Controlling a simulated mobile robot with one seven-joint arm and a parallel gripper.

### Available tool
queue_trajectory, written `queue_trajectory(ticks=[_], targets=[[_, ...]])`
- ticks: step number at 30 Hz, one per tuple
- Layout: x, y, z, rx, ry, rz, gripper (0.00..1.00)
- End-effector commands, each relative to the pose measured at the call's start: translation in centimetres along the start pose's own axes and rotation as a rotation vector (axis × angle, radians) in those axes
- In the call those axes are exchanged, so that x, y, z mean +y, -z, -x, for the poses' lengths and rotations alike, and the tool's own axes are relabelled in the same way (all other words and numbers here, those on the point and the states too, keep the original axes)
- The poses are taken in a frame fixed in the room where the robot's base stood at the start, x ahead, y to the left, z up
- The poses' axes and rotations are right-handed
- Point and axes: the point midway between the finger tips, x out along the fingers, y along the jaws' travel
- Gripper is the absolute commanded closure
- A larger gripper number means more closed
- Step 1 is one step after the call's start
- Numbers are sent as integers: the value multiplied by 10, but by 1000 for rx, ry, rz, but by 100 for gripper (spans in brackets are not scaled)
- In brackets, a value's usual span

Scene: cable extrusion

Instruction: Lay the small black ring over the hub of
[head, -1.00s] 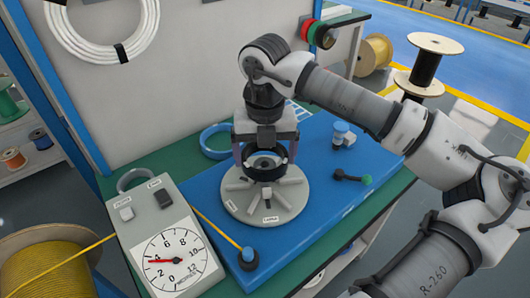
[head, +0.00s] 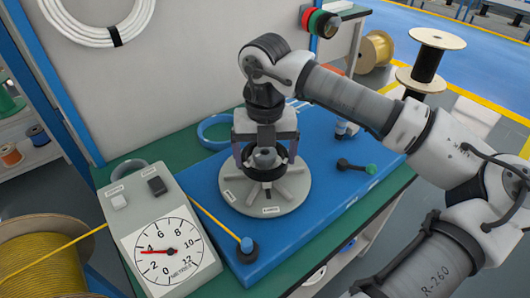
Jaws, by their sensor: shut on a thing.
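The small black ring (head: 266,174) is between the fingers of my gripper (head: 265,160), which is shut on it. The ring sits around the grey hub (head: 264,157) of the round light-grey spoked plate (head: 290,205). The hub's top shows above the ring. The ring looks level and just above the spokes; I cannot tell whether it touches them. The plate lies on the blue board (head: 330,200). The fingers hide parts of the ring's sides.
A blue ring (head: 203,137) lies behind my gripper on the left.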

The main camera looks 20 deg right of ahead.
Motion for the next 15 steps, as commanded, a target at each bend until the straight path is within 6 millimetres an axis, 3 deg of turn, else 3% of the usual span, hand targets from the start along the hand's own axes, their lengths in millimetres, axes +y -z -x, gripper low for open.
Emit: queue_trajectory(ticks=[15], targets=[[0,0,-12,0,0,0,32]])
